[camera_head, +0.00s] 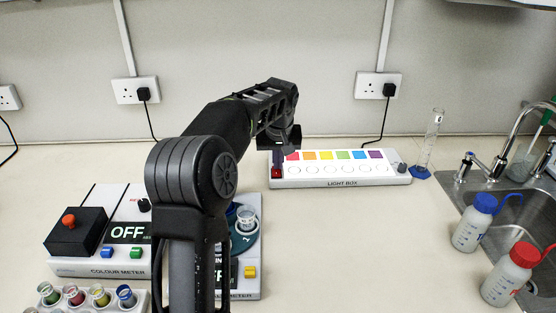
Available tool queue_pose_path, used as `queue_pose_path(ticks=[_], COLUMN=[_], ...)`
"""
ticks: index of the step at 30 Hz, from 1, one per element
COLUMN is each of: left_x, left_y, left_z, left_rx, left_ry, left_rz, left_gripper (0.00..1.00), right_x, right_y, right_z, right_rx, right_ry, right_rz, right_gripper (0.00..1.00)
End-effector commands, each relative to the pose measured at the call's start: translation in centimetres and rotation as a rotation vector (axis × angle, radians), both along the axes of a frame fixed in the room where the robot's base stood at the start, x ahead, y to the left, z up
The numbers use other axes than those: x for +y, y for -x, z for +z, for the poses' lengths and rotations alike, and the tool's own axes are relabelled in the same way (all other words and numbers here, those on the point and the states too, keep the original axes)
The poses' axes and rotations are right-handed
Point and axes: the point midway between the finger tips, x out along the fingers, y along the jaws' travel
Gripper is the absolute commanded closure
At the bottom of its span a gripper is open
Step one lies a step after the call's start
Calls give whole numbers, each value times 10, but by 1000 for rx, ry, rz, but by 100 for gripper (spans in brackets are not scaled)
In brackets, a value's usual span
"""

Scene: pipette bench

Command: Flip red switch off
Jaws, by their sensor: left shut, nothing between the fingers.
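The light box (341,183) stands near the back wall, right of the middle. The red switch (276,173) is at the left end of its top, and whether it is tipped on or off is too small to tell. Colour patches and a row of circles show on the box. My left gripper (283,150) is shut and empty, with its fingertips just above and behind the red switch. Whether it touches the switch I cannot tell. My left arm hides part of the bench. My right gripper is not in view.
A colour meter (118,270) reading OFF stands at the left, with a second one partly behind my arm. Several sample cups (100,296) sit in front. A measuring cylinder (430,143), a sink and two wash bottles (474,223) are at the right. The bench centre is clear.

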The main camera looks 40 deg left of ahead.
Motion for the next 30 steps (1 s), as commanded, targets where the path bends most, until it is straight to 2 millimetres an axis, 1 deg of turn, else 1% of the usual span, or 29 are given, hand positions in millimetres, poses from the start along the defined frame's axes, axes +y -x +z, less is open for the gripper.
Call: queue_pose_path(ticks=[1,10,21,30], left_x=[1,0,-10,-11], left_y=[-1,0,12,13], left_z=[-4,-6,-8,-8], left_rx=[3,5,12,14], left_ry=[0,2,6,6], left_rz=[1,0,-1,-1], left_gripper=[100,100,100,100], right_x=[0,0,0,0], right_y=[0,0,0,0], right_z=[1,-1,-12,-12], right_rx=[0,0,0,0], right_ry=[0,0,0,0], right_rz=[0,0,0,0], right_gripper=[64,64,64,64])
